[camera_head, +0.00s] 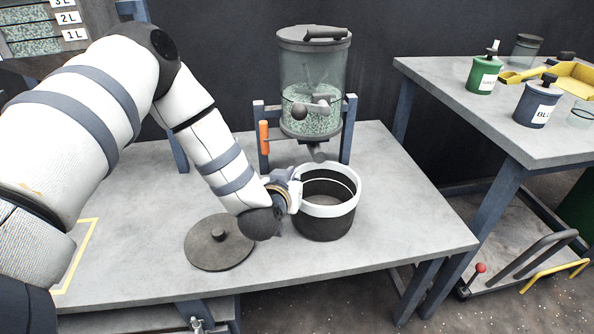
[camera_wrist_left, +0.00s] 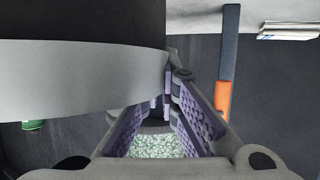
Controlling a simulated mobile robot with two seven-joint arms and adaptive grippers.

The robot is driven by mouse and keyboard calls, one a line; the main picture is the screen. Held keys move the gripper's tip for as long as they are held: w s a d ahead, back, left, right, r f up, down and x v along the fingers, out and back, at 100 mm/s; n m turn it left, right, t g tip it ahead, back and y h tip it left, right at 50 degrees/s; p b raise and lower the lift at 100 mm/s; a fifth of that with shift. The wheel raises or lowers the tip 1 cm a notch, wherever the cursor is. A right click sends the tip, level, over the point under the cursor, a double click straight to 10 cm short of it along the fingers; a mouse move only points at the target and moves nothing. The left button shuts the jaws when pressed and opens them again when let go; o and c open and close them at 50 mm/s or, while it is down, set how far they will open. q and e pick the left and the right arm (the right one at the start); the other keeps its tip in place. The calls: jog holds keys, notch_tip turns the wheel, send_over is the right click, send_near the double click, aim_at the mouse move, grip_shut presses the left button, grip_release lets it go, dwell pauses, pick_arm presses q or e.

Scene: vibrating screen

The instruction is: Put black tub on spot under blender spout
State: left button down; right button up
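The black tub (camera_head: 325,222) has a white rim band and is open at the top. It stands upright just in front of and below the blender spout (camera_head: 317,153); I cannot tell if its base touches the table. My left gripper (camera_head: 293,190) is at the tub's left rim. In the left wrist view, the tub's pale rim (camera_wrist_left: 80,75) runs up to the left gripper's converging fingertips (camera_wrist_left: 168,82), which look closed on it. The blender (camera_head: 312,85) holds green granules. The marked spot under the spout is not visible. My right gripper is not in view.
A dark round lid (camera_head: 218,241) lies on the grey table (camera_head: 400,240), left of the tub. The blender's blue frame has an orange handle (camera_head: 264,137). A second table (camera_head: 450,95) at right holds a green can (camera_head: 483,75) and a blue can (camera_head: 537,102). Table right of the tub is clear.

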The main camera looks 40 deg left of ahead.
pick_arm(q)
jog(key=shift+w+a+f+b, duration=0.1)
jog(key=shift+w+f+b, duration=0.15)
jog(key=shift+f, duration=0.15)
jog(key=shift+w+a+f+b, duration=0.1)
jog(key=shift+f+b, duration=0.15)
jog(key=shift+f, duration=0.1)
jog(key=shift+s+r, duration=0.1)
jog(key=shift+r, duration=0.25)
jog(key=shift+s+d+r, duration=0.2)
jog(key=shift+s+r, duration=0.05)
jog(key=shift+s, duration=0.05)
jog(key=shift+f, duration=0.1)
jog(key=c, duration=2.2)
grip_release()
jog(key=shift+f, duration=0.2)
jog(key=shift+c, duration=0.2)
jog(key=o, duration=0.4)
jog(key=shift+o, duration=0.2)
